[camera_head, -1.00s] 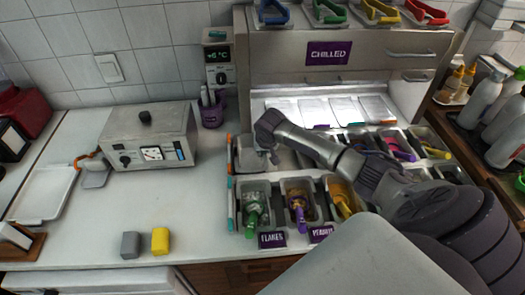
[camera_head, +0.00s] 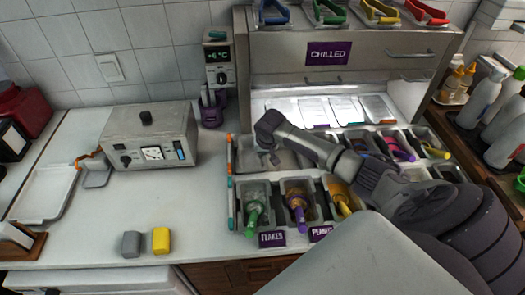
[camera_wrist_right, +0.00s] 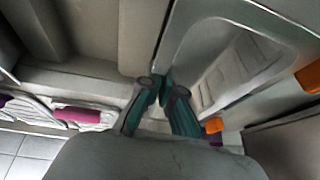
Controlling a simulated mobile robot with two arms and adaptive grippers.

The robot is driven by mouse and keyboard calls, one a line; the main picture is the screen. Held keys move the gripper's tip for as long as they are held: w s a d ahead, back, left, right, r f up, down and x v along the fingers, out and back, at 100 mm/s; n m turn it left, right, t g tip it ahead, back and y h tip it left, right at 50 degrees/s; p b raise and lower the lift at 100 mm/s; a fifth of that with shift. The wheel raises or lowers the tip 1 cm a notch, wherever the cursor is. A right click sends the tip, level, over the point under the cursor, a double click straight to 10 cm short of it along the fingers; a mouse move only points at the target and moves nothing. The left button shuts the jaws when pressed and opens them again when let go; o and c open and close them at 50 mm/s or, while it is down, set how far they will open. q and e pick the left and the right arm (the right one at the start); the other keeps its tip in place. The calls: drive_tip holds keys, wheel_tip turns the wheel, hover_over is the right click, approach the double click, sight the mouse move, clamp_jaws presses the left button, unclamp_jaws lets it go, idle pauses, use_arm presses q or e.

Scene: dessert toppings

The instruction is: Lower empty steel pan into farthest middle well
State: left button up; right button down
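The empty steel pan (camera_wrist_right: 243,70) fills the upper right of the right wrist view, with a bare, ribbed inside and a pale rim. My right gripper (camera_wrist_right: 160,84) has its teal fingers closed together at the pan's near rim corner. In the head view, my right gripper (camera_head: 274,160) points down at the back-left well of the topping rail, where the pan (camera_head: 250,154) shows beside it. The pan looks low in the well opening, but my wrist hides part of it and I cannot tell whether it is fully seated. My left gripper is out of view.
Filled front pans hold a green scoop (camera_head: 252,216), a purple scoop (camera_head: 298,212) and a yellow scoop. More filled pans lie to the right under my arm. The chilled cabinet (camera_head: 345,60) stands behind.

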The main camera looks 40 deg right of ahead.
drive_tip(key=shift+f, duration=0.7)
idle(0.6)
idle(0.7)
drive_tip(key=c, duration=0.8)
unclamp_jaws()
drive_tip(key=shift+c, duration=0.2)
wheel_tip(320, 180, up, 8)
drive_tip(key=p, duration=0.9)
idle(0.7)
